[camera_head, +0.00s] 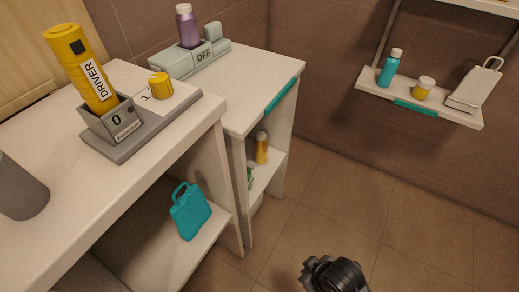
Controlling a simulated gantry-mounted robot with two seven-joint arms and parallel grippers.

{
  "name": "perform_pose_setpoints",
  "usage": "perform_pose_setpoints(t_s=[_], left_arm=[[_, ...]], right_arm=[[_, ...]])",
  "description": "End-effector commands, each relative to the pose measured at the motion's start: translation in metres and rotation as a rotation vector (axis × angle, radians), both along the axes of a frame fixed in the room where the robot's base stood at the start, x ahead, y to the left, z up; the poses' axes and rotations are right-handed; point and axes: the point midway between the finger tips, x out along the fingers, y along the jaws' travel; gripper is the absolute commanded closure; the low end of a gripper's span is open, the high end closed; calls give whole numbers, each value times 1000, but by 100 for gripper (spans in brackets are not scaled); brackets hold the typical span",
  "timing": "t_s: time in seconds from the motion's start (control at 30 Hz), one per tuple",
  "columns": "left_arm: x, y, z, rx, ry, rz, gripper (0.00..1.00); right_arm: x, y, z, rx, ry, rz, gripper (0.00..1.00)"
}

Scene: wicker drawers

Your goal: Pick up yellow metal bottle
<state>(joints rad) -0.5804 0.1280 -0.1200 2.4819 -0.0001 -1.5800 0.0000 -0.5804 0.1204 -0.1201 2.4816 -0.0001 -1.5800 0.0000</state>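A small yellow bottle (261,150) with a darker cap stands upright on the lower shelf of the far white cabinet, below its countertop. It is partly shaded, and I cannot tell its material. A dark, rounded mechanical part (335,274) at the bottom edge appears to be the wrist end of my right arm. It is well to the right of and nearer than the bottle, apart from it. Its fingers cannot be made out. My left gripper is not in view.
A yellow driver (88,75) stands in a grey holder (115,125) beside a yellow knob (160,85). A purple bottle (187,27) is on the far counter. A teal bag (190,211) sits on the near shelf. The wall shelf (467,119) holds several items. The floor is clear.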

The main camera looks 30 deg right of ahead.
Motion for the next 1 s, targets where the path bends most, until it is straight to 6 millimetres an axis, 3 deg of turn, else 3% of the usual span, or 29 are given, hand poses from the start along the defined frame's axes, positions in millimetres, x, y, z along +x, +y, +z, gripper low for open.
perform_pose_setpoints(t_s=[0.43, 0.7, 1.0], left_arm=[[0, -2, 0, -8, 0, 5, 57], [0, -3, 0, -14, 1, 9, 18], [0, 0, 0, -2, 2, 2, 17]], right_arm=[[0, 0, 0, 0, 0, 0, 100], [0, 0, -1, 0, 1, 0, 100], [0, 0, 1, 0, 2, 0, 100]])
